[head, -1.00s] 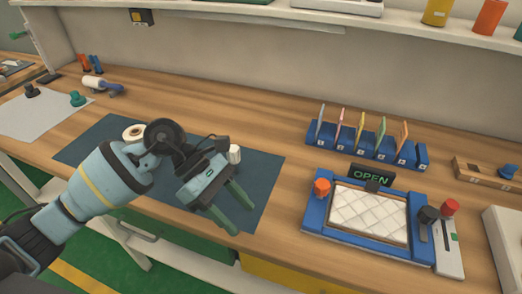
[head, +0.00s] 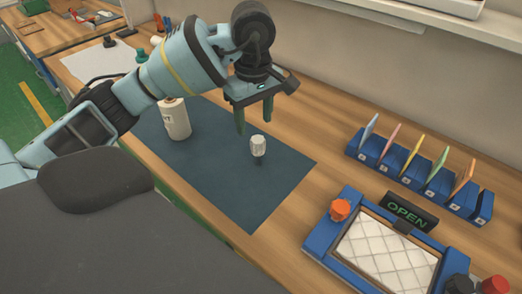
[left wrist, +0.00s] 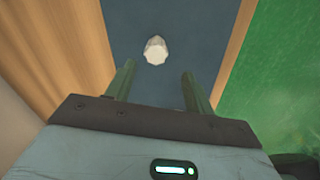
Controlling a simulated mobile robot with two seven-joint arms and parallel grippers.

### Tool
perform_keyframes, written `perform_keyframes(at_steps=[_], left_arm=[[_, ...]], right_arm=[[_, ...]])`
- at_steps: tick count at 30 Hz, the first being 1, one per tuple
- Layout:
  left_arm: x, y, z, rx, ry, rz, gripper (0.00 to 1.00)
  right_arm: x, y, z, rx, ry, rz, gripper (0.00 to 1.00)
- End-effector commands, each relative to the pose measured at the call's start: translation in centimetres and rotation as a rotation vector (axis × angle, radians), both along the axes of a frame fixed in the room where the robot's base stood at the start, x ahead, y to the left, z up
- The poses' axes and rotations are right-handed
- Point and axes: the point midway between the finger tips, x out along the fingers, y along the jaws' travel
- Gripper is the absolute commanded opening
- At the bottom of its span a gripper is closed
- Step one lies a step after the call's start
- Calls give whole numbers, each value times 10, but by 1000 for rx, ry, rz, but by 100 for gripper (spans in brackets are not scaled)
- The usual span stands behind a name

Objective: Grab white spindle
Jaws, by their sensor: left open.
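The white spindle (head: 258,146) stands upright on the dark blue mat (head: 205,170), a small white ridged piece with a dark lower end. In the left wrist view the white spindle (left wrist: 155,50) lies beyond and between the fingertips. My left gripper (head: 255,120) points down above the mat, close to the spindle and slightly to its left in the head view. Its green fingers are apart with nothing between them; they also show in the left wrist view (left wrist: 156,80). My right gripper is not in view.
A white roll (head: 175,118) stands on the mat left of the spindle. A blue fixture with a quilted white pad (head: 388,248), an OPEN sign (head: 407,211) and a blue rack of coloured cards (head: 418,172) stand to the right. The mat around the spindle is clear.

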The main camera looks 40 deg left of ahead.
Motion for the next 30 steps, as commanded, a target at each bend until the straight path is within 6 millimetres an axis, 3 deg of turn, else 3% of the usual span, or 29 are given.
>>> perform_keyframes(at_steps=[4, 11, 21, 30], left_arm=[[0, -1, -19, -2, 6, -2, 53], [0, -1, -24, -2, 3, -2, 53], [5, -3, -67, -2, 3, 0, 53], [5, -3, -73, -2, 0, -1, 53]], right_arm=[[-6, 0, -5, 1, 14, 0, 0], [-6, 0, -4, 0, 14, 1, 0], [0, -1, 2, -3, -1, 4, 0], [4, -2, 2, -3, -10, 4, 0]])
